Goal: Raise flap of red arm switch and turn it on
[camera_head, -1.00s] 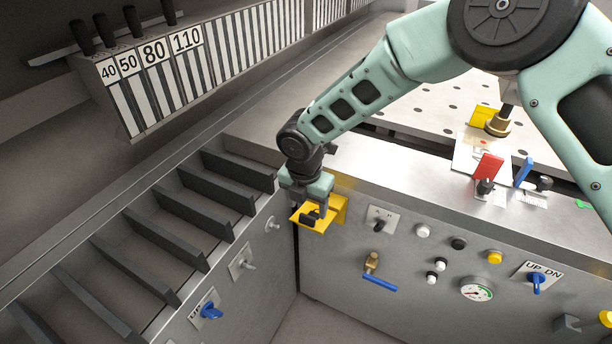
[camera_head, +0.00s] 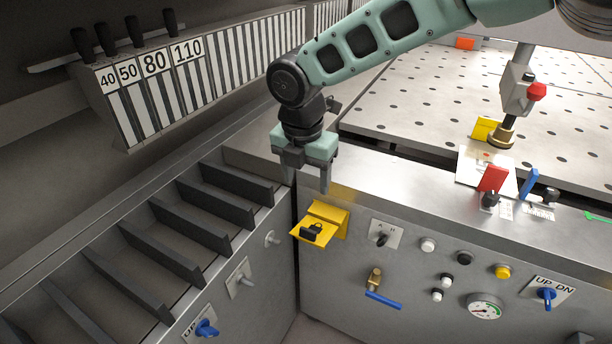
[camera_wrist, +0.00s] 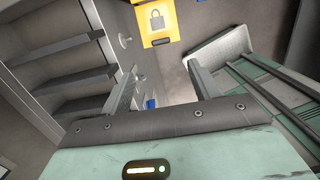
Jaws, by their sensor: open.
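A small red flap (camera_head: 492,178) stands on the console's top ledge at right, beside a white label plate (camera_head: 470,166). A dark knob (camera_head: 489,200) sits just in front of it. Whether a switch lies under or behind the flap cannot be told. My gripper (camera_head: 308,186) is open and empty, pointing down above the yellow lockout piece (camera_head: 327,217), well left of the red flap. In the wrist view, my gripper (camera_wrist: 162,78) has its fingers spread, with the yellow padlock-marked piece (camera_wrist: 157,20) beyond them. The red flap does not show there.
A blue lever (camera_head: 528,182) stands right of the red flap. A post with a red knob (camera_head: 537,91) rises behind on the perforated table (camera_head: 430,100). The front panel carries buttons, a gauge (camera_head: 485,306) and a blue-handled valve (camera_head: 383,299). Dark slats (camera_head: 170,220) lie at left.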

